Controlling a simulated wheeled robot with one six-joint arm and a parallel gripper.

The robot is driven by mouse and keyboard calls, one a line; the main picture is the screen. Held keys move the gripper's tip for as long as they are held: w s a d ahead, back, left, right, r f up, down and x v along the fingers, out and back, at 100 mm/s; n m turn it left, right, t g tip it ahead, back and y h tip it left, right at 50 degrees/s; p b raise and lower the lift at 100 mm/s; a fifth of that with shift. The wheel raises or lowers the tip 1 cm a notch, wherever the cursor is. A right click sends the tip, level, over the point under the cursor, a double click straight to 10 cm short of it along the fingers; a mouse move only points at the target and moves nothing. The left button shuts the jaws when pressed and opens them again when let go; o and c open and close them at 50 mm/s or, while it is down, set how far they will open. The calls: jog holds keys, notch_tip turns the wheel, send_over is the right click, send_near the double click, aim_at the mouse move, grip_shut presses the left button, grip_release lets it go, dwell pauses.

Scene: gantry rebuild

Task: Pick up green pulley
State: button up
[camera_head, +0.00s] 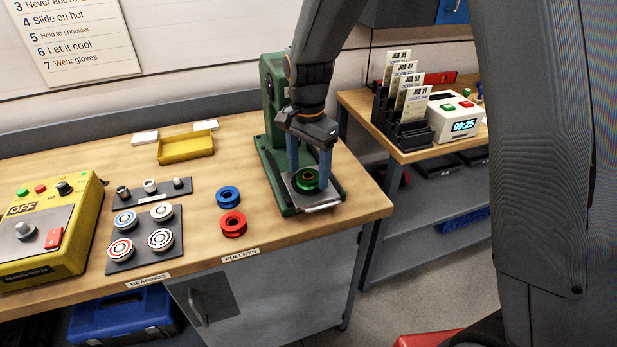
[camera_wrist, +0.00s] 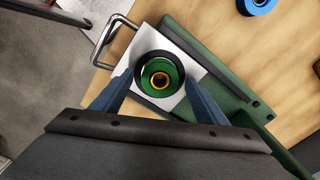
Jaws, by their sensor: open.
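The green pulley (camera_head: 306,179) sits on a metal plate on the base of the green press (camera_head: 272,160). In the wrist view the green pulley (camera_wrist: 160,78) has a brass-coloured centre and lies within a dark ring on the pale plate (camera_wrist: 190,62). My gripper (camera_head: 309,181) reaches down over it from above, with one blue finger on each side. In the wrist view my gripper (camera_wrist: 160,80) is open, with the pulley between and a little beyond its fingertips. I cannot tell whether the fingers touch it.
A blue pulley (camera_head: 228,197) and a red pulley (camera_head: 233,224) lie left of the press. A bearing tray (camera_head: 172,249), a yellow bin (camera_head: 187,148) and a yellow control box (camera_head: 50,235) stand farther left. The press column rises close behind my gripper.

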jog(key=shift+f, duration=0.25)
jog(key=c, duration=1.2)
jog(key=shift+c, duration=0.2)
jog(key=shift+r, duration=0.2)
